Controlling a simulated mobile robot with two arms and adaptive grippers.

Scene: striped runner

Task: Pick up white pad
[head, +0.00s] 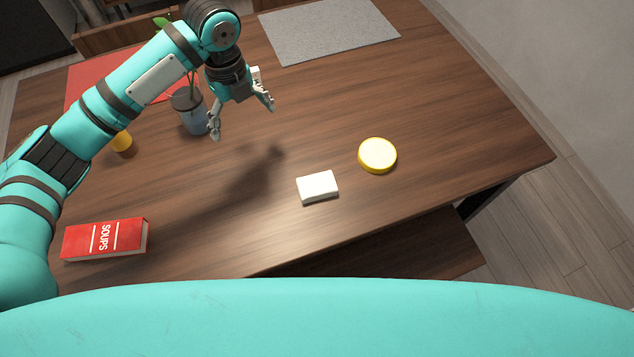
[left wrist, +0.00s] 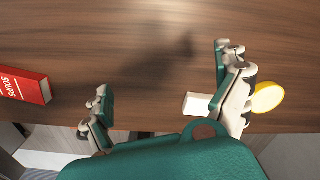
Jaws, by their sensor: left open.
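The white pad (head: 318,187) is a small white block lying flat on the wooden table, near its front edge. It also shows in the left wrist view (left wrist: 196,104), partly hidden behind one finger of my gripper. My left gripper (head: 243,118) is open and empty above the table, to the left of the pad and farther back. My right gripper is not in view.
A round yellow lidded thing (head: 377,155) lies just right of the pad. A red book (head: 105,239) lies at the front left. A plant in a glass vase (head: 188,112) stands behind my left arm. A grey mat (head: 330,32) and a red mat (head: 84,78) lie at the back.

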